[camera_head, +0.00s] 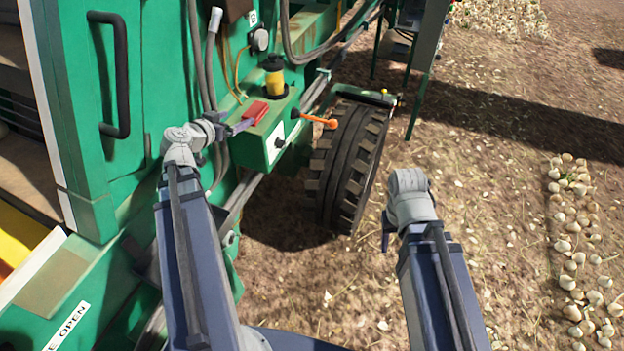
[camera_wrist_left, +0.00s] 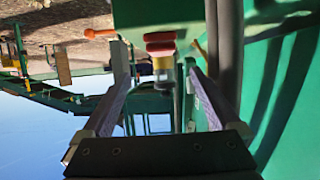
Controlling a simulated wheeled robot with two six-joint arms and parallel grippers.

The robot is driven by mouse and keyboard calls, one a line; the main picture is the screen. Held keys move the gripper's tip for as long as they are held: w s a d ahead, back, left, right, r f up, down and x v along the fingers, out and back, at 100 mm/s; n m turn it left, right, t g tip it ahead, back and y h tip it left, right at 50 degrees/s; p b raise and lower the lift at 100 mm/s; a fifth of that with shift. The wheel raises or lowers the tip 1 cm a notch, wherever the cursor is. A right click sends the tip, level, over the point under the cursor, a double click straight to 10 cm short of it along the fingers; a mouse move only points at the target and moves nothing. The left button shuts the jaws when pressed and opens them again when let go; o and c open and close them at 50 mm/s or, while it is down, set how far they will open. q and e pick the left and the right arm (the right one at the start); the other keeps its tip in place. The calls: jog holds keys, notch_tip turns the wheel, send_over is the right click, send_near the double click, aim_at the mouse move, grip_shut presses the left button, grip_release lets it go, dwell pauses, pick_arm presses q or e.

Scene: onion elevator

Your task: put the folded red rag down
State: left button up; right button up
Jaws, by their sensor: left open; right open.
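The folded red rag (camera_head: 257,110) lies on top of the green box (camera_head: 250,152) on the machine's side. My left gripper (camera_head: 243,124) is open just in front of the rag, at the near edge of the box top. In the left wrist view, which is upside down, the two fingers (camera_wrist_left: 155,58) stand apart. The rag (camera_wrist_left: 160,40) shows beyond them, in the gap between the tips, and nothing is clamped. My right gripper (camera_head: 387,232) is open and empty, hanging over the soil right of the wheel; its fingers are mostly hidden by its wrist.
A yellow jar with a dark top (camera_head: 274,76) stands behind the rag on the box. An orange-tipped lever (camera_head: 318,120) sticks out to the right, above the black tyre (camera_head: 350,165). Grey hoses (camera_head: 198,60) run close to my left wrist. Onions (camera_head: 578,250) lie on the soil at right.

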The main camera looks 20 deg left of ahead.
pick_arm(q)
jog(key=s+d+f+m+g+h, duration=0.15)
jog(key=d+f+g, duration=0.25)
jog(key=d, duration=0.8)
jog(key=d+f+m+g+h, duration=0.1)
jog(key=d+f+g+h, duration=0.2)
jog(key=d, duration=0.9)
jog(key=s+d+f+g+y, duration=0.3)
jog(key=s+d, duration=0.4)
jog(key=s+d+f+g+y, duration=0.3)
jog(key=s+d, duration=0.3)
jog(key=s, duration=0.2)
jog(key=shift+d+f+g+y, duration=0.15)
jog(key=shift+d+g+y, duration=0.25)
jog(key=shift+y, duration=0.15)
notch_tip(320, 180, down, 12)
jog(key=b, duration=1.2)
